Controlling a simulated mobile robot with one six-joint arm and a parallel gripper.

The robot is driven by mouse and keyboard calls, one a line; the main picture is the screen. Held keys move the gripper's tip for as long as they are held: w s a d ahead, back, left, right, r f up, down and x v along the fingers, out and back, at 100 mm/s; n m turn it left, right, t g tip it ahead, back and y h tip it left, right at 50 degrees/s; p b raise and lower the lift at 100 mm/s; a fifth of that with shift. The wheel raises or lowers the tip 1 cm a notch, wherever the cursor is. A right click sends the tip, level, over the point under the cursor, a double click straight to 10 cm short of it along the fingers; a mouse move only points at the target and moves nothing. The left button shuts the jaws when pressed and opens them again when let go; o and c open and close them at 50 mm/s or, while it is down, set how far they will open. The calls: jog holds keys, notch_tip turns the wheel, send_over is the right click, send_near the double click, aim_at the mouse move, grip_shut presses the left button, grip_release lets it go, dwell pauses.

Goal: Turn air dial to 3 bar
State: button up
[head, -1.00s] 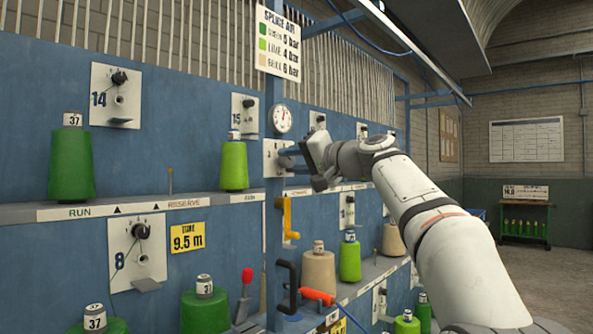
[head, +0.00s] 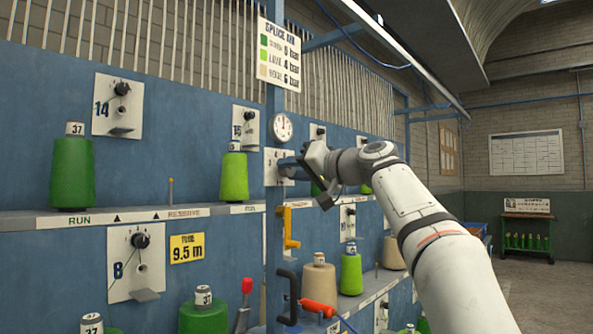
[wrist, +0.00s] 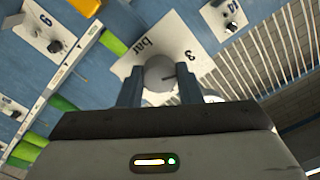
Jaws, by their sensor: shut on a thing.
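The air dial is a grey round knob (wrist: 160,74) on a white plate marked "bar" and "3" (wrist: 150,45) in the wrist view. In the head view the plate (head: 272,176) is fixed to the blue post, below a round white gauge (head: 282,127). My gripper (wrist: 158,92) has one finger on each side of the knob and is shut on it. In the head view my gripper (head: 296,168) reaches the plate from the right and hides most of the knob. The knob's pointer setting cannot be read clearly.
A splice air sign (head: 279,54) hangs above the gauge. Green cones (head: 72,172) stand on the shelves. A yellow handle (head: 288,228), a black crank (head: 287,296) and an orange-red handle (head: 318,308) sit below the plate. The floor at right is open.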

jog(key=shift+a, duration=0.1)
jog(key=o, duration=1)
jog(key=shift+c, duration=0.2)
jog(key=b+v, duration=0.1)
jog(key=v, duration=0.6)
jog(key=shift+s+d+b, duration=0.25)
jog(key=shift+b, duration=0.1)
jog(key=shift+f, duration=0.1)
